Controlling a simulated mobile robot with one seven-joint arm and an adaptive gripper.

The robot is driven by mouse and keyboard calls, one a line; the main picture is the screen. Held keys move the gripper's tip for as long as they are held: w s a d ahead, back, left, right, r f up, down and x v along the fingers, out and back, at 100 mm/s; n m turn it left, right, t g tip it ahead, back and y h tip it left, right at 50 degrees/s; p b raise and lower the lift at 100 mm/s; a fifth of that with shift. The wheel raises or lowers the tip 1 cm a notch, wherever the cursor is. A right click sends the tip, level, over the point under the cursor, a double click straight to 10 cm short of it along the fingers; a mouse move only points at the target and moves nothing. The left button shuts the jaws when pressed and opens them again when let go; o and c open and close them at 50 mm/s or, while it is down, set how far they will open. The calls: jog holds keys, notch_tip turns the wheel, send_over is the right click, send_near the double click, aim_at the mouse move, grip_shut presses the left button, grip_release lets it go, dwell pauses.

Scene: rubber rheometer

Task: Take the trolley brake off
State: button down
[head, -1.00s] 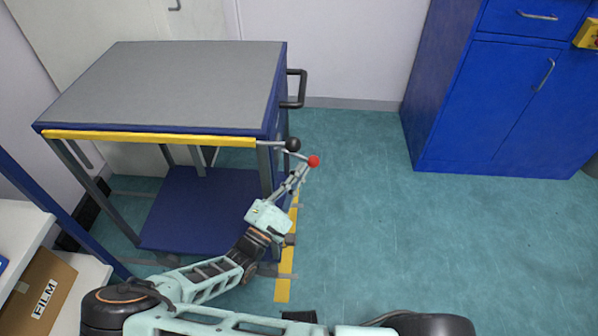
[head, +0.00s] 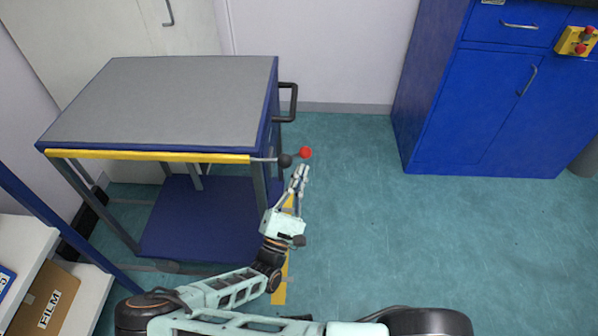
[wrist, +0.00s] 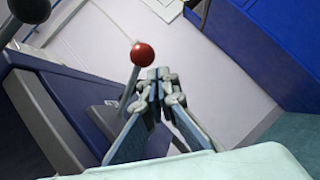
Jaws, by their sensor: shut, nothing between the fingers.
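The trolley (head: 165,95) has a grey top, a yellow front bar and a blue lower shelf. A lever with a red ball knob (head: 305,152) sticks out at its front right corner, beside a black ball knob (head: 286,160) on a rod. My gripper (head: 302,170) is shut and empty just below the red knob in the head view. In the wrist view the red knob (wrist: 143,54) and its stem (wrist: 129,90) stand just left of the fingertips (wrist: 160,76). I cannot tell whether they touch.
A black push handle (head: 291,102) stands on the trolley's right side. A blue cabinet (head: 440,110) is at the back right. A shelf with a FILM box (head: 45,300) is at the lower left. The green floor right of the trolley is clear.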

jog(key=shift+r+p, duration=0.55)
jog(key=shift+r, duration=0.05)
jog(key=shift+r, duration=0.1)
jog(key=shift+s, duration=0.1)
dwell(0.4)
